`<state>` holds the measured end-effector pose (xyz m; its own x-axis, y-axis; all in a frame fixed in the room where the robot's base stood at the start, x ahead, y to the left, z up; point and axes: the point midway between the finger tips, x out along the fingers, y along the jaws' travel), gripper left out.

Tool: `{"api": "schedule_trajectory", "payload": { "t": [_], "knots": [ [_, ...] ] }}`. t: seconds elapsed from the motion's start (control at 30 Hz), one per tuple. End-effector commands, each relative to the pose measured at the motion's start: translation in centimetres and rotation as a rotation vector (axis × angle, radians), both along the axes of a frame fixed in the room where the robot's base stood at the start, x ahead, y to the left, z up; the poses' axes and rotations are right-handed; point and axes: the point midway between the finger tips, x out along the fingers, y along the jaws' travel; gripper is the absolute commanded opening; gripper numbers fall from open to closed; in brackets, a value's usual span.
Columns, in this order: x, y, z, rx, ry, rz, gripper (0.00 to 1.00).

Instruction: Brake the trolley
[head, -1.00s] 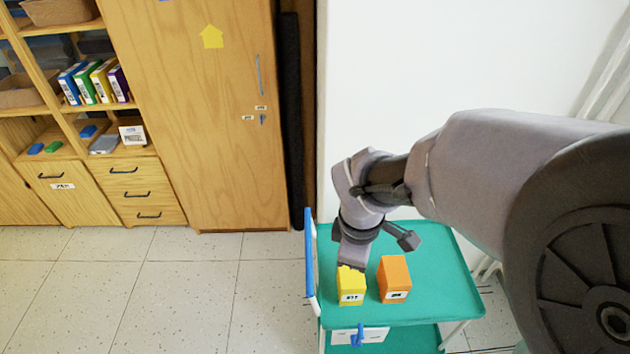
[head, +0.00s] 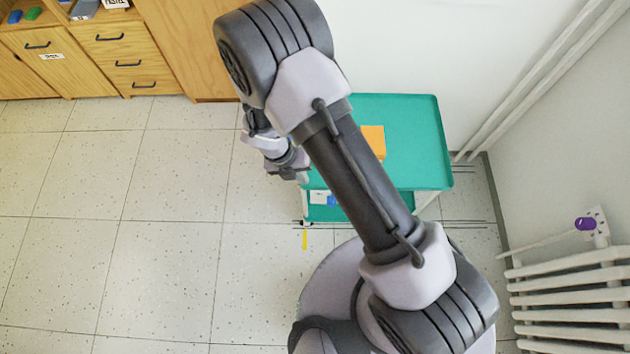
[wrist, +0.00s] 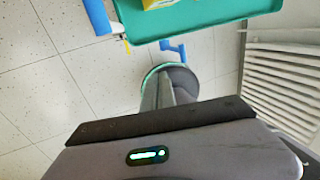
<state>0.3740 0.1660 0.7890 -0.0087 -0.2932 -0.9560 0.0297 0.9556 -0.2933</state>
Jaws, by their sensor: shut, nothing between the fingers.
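The trolley (head: 415,150) has a teal top tray, a lower teal shelf and white legs, and stands against the white wall. My gripper (head: 302,176) is shut and empty, beside the trolley's near left corner. My arm hides part of the trolley.
An orange box (head: 374,141) stands on the top tray; a yellow box (wrist: 158,3) shows there in the wrist view. Wooden cabinets (head: 120,50) stand at back left. The tiled floor left is clear.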

Motion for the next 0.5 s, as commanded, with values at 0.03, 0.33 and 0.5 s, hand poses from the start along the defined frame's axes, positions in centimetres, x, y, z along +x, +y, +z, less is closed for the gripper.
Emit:
{"api": "schedule_trajectory", "payload": {
  "t": [0.03,0.33,0.5],
  "knots": [
    [-0.1,-0.4,-1.4,-0.002,0.003,-0.002,0.00],
    [-0.1,-2.3,-7.8,-0.001,0.001,-0.002,0.00],
    [-0.2,-4.5,-9.1,0.000,0.000,-0.005,0.00]
  ]
}}
